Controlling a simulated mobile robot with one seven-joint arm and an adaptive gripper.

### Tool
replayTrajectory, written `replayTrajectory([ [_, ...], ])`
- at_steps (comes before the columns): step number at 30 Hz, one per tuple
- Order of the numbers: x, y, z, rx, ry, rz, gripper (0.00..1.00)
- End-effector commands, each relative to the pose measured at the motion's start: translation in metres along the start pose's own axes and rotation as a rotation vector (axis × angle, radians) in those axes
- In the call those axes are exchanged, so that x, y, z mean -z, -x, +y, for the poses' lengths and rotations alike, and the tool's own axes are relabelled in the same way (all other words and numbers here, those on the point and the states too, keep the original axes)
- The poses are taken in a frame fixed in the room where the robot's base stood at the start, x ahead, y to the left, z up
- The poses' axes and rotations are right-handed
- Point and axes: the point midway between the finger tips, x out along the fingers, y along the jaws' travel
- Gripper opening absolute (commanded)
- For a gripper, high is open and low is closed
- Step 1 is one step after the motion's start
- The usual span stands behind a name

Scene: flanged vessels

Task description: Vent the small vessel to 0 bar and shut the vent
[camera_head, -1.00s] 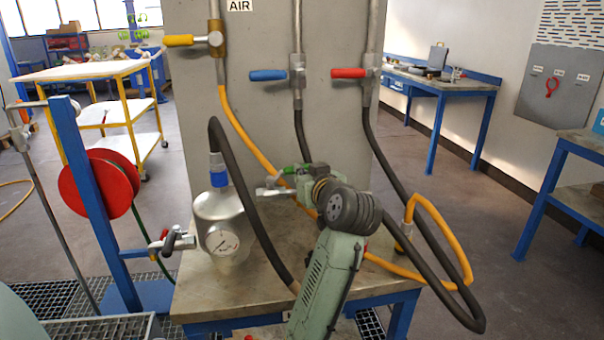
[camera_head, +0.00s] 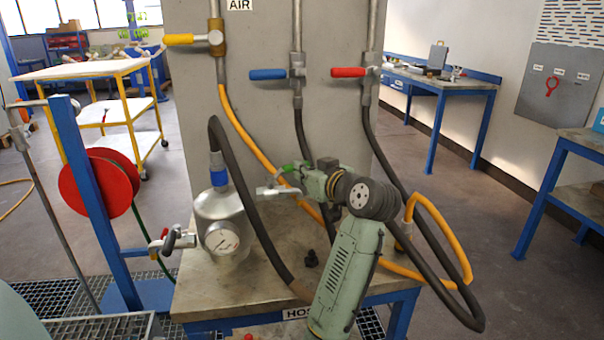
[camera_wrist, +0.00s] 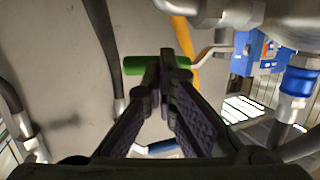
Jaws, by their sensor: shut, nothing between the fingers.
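The small vessel (camera_head: 220,210) is a silver bottle standing on the bench, with a blue-collared hose on top. Its round white gauge (camera_head: 221,238) faces me, but I cannot read the needle's value. A metal fitting (camera_head: 277,190) sticks out on its right side. A green handle (camera_head: 288,167) shows above this fitting, and it also shows in the wrist view (camera_wrist: 137,66). My gripper (camera_wrist: 168,57) is shut and empty, its fingertips overlapping the right part of the green handle in the wrist view. I cannot tell whether they touch it. In the head view my wrist mostly hides the fingers.
A valve with a dark handle (camera_head: 177,238) sits left of the vessel. Yellow (camera_head: 179,40), blue (camera_head: 268,74) and red (camera_head: 348,72) handles are on the panel. Black and orange hoses hang close around my arm.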

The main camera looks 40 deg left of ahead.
Motion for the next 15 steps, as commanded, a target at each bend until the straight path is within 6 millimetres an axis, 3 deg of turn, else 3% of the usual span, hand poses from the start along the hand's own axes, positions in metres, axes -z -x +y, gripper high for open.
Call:
replayTrajectory([
  [12, 0.004, -0.025, 0.013, 0.344, 0.066, -0.002, 0.0],
  [15, 0.005, -0.032, 0.012, 0.337, 0.068, -0.002, 0.0],
])
